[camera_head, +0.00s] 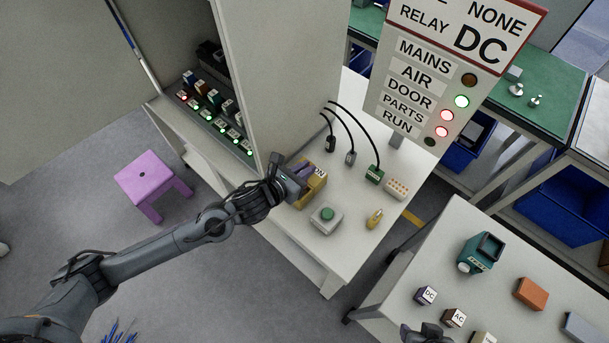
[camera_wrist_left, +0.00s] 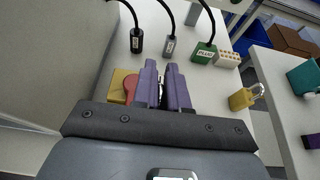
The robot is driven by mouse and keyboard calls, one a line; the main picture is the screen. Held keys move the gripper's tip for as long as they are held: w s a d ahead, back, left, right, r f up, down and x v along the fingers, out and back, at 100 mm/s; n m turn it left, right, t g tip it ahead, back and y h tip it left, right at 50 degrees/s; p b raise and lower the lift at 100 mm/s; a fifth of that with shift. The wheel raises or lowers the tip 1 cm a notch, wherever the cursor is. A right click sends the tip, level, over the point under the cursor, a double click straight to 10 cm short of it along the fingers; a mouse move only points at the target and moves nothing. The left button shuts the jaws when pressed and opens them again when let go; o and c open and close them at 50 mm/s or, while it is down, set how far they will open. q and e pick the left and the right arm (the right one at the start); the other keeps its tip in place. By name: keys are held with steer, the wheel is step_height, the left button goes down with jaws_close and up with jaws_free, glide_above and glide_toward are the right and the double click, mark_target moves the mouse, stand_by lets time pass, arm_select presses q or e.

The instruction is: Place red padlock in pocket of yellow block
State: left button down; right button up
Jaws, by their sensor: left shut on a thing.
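The yellow block (camera_head: 313,186) stands on the white bench beside the cabinet, with a small label on its top. It also shows in the left wrist view (camera_wrist_left: 117,84), partly covered by my gripper. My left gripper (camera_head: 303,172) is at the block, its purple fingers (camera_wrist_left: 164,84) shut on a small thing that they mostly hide. A red rounded part (camera_wrist_left: 130,87) shows just left of the fingers, against the block; I cannot tell whether it is the red padlock or part of the block. The pocket is hidden. A dark part of my right gripper (camera_head: 428,334) shows at the bottom edge.
A grey box with a green button (camera_head: 326,218) and a yellow padlock (camera_head: 375,218) are on the bench near the block. Cabled connectors, one a green plug (camera_head: 374,176), lie behind. The tall cabinet wall (camera_head: 290,80) stands close to my left gripper.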

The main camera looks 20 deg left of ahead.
arm_select(q)
steer(key=shift+f, duration=1.9)
steer(key=shift+f+b, duration=0.2)
steer(key=shift+b, duration=0.2)
steer(key=c, duration=1.2)
jaws_free()
steer(key=shift+o, duration=0.2)
steer(key=shift+r, duration=0.15)
